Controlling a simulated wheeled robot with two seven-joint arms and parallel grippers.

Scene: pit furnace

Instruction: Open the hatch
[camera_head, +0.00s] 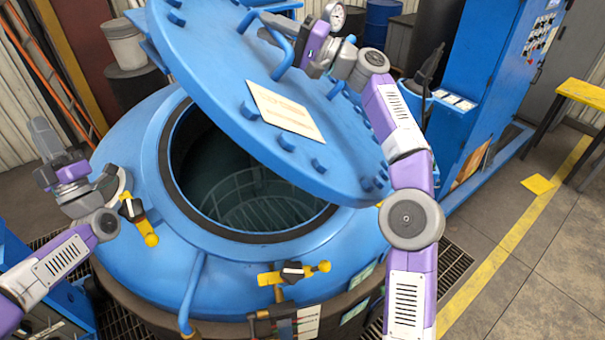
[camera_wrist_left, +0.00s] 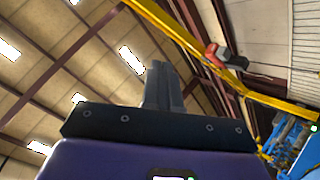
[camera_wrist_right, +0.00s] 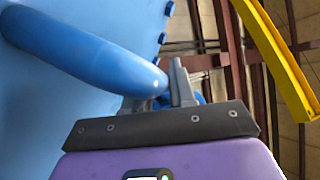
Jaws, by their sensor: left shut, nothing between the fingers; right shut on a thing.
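The blue round hatch (camera_head: 215,75) of the pit furnace (camera_head: 130,250) is raised and tilted, its lower edge toward the right. The dark round opening (camera_head: 245,180) shows beneath it, with a ring-shaped rack inside. My right gripper (camera_head: 272,38) is at the hatch's upper face, shut on the blue curved handle (camera_head: 287,55). The handle also shows in the right wrist view (camera_wrist_right: 95,60), running to the fingers. My left gripper (camera_head: 42,135) is shut and empty, raised left of the opening; the left wrist view shows its closed fingers (camera_wrist_left: 162,85) against the ceiling.
Yellow-handled clamps stand on the furnace rim at left (camera_head: 138,218) and front (camera_head: 293,273). A blue control cabinet (camera_head: 490,70) stands at the right. A white bucket (camera_head: 125,43) sits behind left. The floor at right is mostly clear.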

